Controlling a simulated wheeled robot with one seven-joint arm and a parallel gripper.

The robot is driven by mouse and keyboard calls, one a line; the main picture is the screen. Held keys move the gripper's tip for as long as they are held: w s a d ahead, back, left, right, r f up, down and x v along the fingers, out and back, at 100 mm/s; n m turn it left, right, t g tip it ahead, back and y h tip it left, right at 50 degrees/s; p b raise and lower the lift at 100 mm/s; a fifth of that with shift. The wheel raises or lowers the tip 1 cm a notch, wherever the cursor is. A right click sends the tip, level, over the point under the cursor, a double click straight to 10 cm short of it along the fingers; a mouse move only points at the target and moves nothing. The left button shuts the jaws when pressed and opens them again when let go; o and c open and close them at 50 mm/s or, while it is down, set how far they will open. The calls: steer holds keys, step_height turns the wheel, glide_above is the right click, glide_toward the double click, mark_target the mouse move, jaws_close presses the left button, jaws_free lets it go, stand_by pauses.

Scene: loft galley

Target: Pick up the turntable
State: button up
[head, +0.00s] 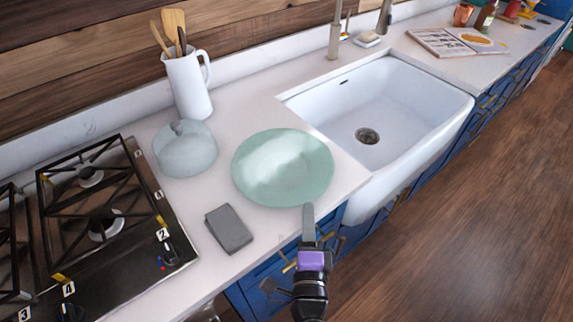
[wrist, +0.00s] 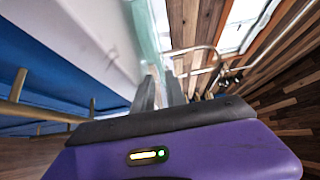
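The turntable (head: 283,167) is a round, pale green glass plate. It lies flat on the white counter, with its front rim at the counter's front edge. My gripper (head: 308,211) reaches in from the front and meets that rim. In the wrist view the green glass edge (wrist: 140,28) runs down to my fingertips (wrist: 156,76). The two fingers are close together, with only a narrow gap between them, and look shut on the rim. The exact contact is small and partly hidden behind the fingers.
A grey block (head: 229,228) and a clear glass dome (head: 185,149) lie left of the turntable. A white jug (head: 187,86) with wooden utensils stands behind. The gas hob (head: 104,225) is at left, the white sink (head: 378,125) at right. Open wooden floor (head: 440,250) lies in front of the cabinets.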

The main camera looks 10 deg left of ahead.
mark_target(307, 197)
steer(key=shift+x, duration=2.8)
steer(key=shift+s, duration=0.1)
jaws_close()
steer(key=shift+r, duration=0.1)
